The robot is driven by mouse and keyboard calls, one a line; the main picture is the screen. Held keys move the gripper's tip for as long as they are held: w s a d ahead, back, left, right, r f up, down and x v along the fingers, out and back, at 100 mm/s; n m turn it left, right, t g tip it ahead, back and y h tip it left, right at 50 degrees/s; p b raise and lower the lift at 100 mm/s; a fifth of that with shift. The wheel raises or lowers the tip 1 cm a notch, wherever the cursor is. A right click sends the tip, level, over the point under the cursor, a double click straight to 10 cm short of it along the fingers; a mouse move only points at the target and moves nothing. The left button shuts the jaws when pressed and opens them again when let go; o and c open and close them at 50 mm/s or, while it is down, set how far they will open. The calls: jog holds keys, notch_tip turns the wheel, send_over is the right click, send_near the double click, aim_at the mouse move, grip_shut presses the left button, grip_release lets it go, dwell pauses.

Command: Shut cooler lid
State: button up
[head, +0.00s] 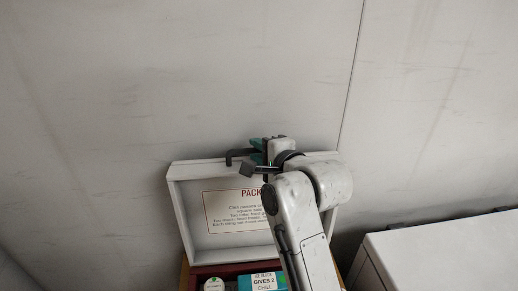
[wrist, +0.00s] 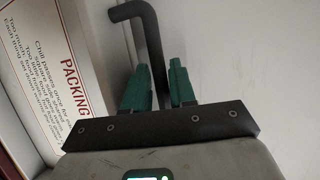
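The cooler lid (head: 183,212) stands open, tilted up near the wall, its inner face with a red-framed label toward me. In the wrist view the lid (wrist: 45,145) runs along the left side. My gripper (head: 257,151) is over the lid's top edge; I cannot tell if it touches. In the wrist view its teal fingers (wrist: 160,88) close around a dark bent rod (wrist: 150,42), which sticks out past the fingertips and hooks left. In the head view the rod (head: 238,153) hooks downward. The cooler's dark red inside (head: 207,270) shows at the bottom edge; my arm hides part of lid and cooler.
A blue-and-white ice block pack (head: 263,282) and a white round-topped item (head: 214,284) are in the cooler. A pale wall (head: 150,80) stands close behind the lid. A white box-like unit (head: 450,255) is at the right.

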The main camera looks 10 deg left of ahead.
jog(key=shift+w, duration=0.1)
jog(key=shift+c, duration=0.4)
grip_shut()
jog(key=shift+f, duration=0.1)
